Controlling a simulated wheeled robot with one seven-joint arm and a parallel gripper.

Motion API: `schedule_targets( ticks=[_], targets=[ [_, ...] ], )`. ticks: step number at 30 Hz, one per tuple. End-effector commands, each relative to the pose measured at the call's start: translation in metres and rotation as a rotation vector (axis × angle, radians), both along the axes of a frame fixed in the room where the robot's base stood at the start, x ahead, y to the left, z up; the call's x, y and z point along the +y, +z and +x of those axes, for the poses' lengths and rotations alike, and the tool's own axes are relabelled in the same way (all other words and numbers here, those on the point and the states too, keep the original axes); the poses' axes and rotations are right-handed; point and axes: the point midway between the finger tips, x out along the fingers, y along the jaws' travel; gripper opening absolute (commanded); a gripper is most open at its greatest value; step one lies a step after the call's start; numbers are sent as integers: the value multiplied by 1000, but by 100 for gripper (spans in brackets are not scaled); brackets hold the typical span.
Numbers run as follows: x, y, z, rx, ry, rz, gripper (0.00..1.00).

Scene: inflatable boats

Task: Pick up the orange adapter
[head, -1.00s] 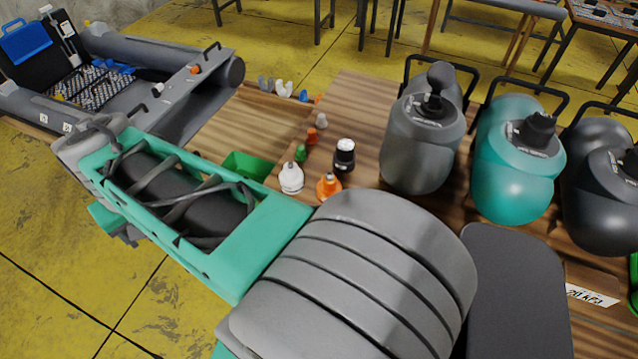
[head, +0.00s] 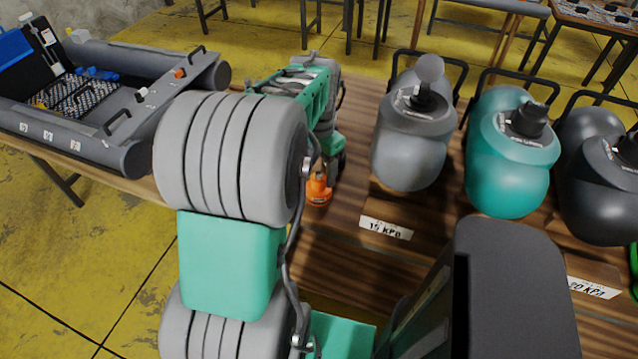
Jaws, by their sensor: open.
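The orange adapter (head: 318,188) stands on the brown wooden table, just right of my grey arm joint and partly covered by my arm. My gripper (head: 332,160) shows as a small green and dark shape at the end of my arm. In the picture it sits directly above and behind the orange adapter. It is open, but its fingertips are mostly hidden, so I cannot tell whether they touch or surround the adapter. The other small adapters and the black-and-white bottle are hidden behind my arm.
A grey pump (head: 412,135), a teal pump (head: 513,150) and a black pump (head: 603,175) stand close on the right. A white label (head: 386,228) lies in front. A grey model boat (head: 110,110) sits at left. My arm covers much of the table.

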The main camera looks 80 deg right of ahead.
Motion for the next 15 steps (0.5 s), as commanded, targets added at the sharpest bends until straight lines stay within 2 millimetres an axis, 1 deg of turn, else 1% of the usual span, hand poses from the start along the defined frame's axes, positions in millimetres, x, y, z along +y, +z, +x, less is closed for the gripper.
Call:
schedule_targets(
  ticks=[1, 4, 10, 11, 15],
  targets=[
    [1, -8, 0, 1, 0, 3, 60],
    [0, -19, 0, 0, 1, 0, 60],
    [0, -21, 0, 0, 2, -1, 60],
    [0, -21, 0, 0, 2, -1, 59],
    [0, -20, 0, 0, 2, -1, 47]
  ],
)
